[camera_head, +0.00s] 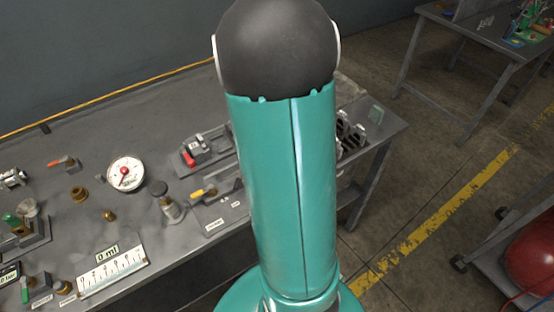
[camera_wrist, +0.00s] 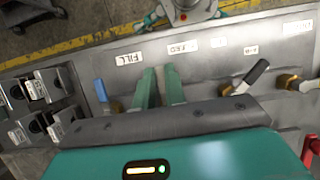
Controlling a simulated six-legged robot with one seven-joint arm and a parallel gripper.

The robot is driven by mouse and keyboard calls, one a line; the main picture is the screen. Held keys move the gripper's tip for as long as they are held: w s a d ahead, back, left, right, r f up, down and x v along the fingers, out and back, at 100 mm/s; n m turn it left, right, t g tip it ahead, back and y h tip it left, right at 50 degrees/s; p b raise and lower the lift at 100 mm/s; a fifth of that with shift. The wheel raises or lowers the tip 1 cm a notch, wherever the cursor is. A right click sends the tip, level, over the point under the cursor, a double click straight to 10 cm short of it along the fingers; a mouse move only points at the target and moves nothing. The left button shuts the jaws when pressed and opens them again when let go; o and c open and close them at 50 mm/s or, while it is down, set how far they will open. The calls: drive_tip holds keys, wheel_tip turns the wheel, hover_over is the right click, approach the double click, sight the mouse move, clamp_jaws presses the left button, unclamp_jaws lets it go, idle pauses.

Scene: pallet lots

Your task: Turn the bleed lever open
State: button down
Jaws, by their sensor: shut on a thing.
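My gripper (camera_wrist: 160,76) shows in the wrist view with its two teal fingers pointing at the panel, a narrow gap between them. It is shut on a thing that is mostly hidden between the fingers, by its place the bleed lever. A small white label (camera_wrist: 182,47) lies just past the fingertips; its text is blurred. The FILL label (camera_wrist: 129,59) is to its left. A blue-handled lever (camera_wrist: 101,91) with a brass fitting stands left of the fingers. In the head view my arm hides the gripper and the lever.
In the wrist view a black lever (camera_wrist: 258,73) stands to the right and several dark blocks (camera_wrist: 34,88) stand on the left. In the head view the grey bench (camera_head: 95,170) holds a dial gauge (camera_head: 126,173) and a white scale (camera_head: 113,272). A red tank (camera_head: 530,258) stands right.

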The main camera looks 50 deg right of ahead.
drive_tip(key=c, duration=1.5)
unclamp_jaws()
drive_tip(key=shift+o, duration=0.2)
drive_tip(key=shift+r, duration=0.1)
drive_tip(key=v, duration=1.3)
drive_tip(key=shift+r, duration=0.35)
drive_tip(key=shift+w+d, duration=0.1)
